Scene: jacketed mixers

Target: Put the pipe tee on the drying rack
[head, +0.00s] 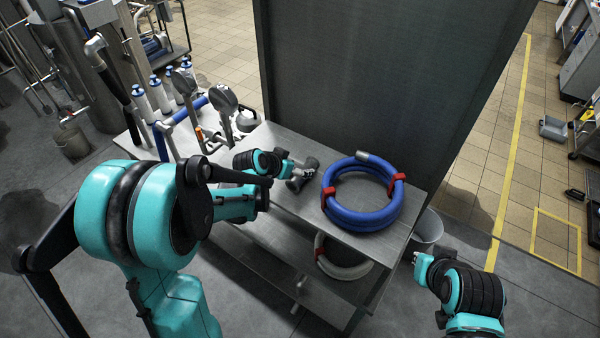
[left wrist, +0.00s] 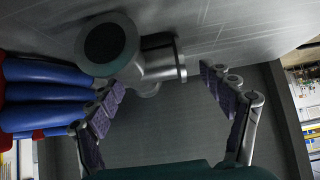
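The pipe tee (left wrist: 140,62) is a grey metal fitting with a dark round opening, lying on the steel table. It also shows partly at my left gripper's tip in the head view (head: 310,164). My left gripper (head: 300,175) is open; in the left wrist view its fingers (left wrist: 168,100) are spread, with the tee ahead of and partly between them, not clamped. My right gripper (head: 422,266) hangs low at the right, apart from the table; its opening is unclear. A stand with upright posts (head: 170,140) at the table's left end may be the drying rack; I cannot tell for sure.
A coiled blue hose (head: 362,215) with red ties lies right of the tee on the steel table (head: 280,138). Round-headed metal parts (head: 223,100) and white bottles with blue tops (head: 158,94) stand at the left. A dark panel (head: 370,90) rises behind the table.

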